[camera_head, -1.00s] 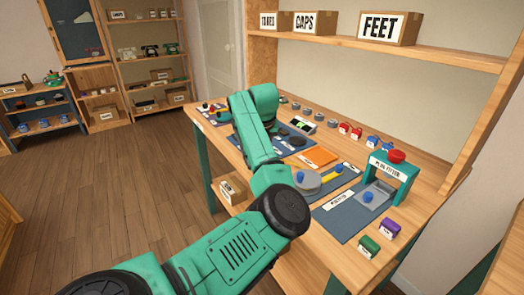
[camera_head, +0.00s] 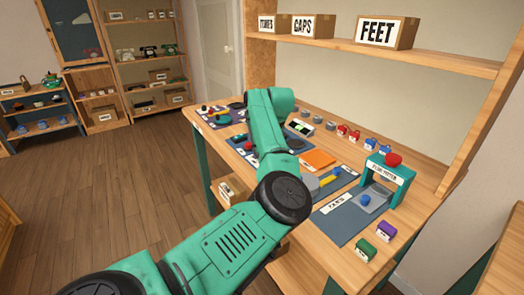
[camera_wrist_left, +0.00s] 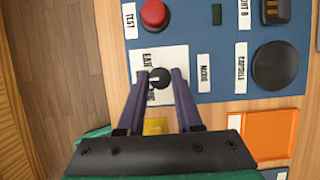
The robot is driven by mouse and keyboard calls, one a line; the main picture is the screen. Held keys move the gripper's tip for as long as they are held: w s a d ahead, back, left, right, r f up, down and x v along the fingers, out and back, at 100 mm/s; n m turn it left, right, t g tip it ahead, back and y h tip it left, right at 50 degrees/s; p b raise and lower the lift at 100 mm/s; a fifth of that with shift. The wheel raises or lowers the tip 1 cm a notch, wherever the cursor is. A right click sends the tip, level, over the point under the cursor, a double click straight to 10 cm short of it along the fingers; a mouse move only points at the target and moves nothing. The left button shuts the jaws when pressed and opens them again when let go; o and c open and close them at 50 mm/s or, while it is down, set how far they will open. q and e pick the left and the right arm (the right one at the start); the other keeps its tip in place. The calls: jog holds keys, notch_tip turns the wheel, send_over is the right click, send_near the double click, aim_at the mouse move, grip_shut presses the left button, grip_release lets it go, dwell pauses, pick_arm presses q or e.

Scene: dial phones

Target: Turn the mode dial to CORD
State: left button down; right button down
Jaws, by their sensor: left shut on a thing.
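In the left wrist view, a small round black dial knob (camera_wrist_left: 159,78) stands on a white plate (camera_wrist_left: 176,58) with black lettering. The lettering starts with "EAR"; the rest is partly covered by the knob and fingers, so the pointed-to setting cannot be read. My left gripper (camera_wrist_left: 159,83) has its two purple fingers on either side of the knob, shut on it. In the head view my green left arm reaches over the bench, and its gripper and the dial are hidden behind it. My right gripper is not in view.
Near the dial are a red button (camera_wrist_left: 154,13) labelled TEST, a black disc (camera_wrist_left: 276,65) and an orange tray (camera_wrist_left: 268,135). In the head view a teal press (camera_head: 390,170) with a red knob stands right of my arm, near green (camera_head: 362,250) and purple (camera_head: 386,231) blocks.

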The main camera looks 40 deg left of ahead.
pick_arm(q)
jog(key=shift+r, duration=0.1)
jog(key=c, duration=0.6)
grip_release()
jog(key=v, duration=1.4)
jog(key=shift+s+d+r, duration=0.1)
jog(key=shift+d+r, duration=0.05)
jog(key=shift+r, duration=0.05)
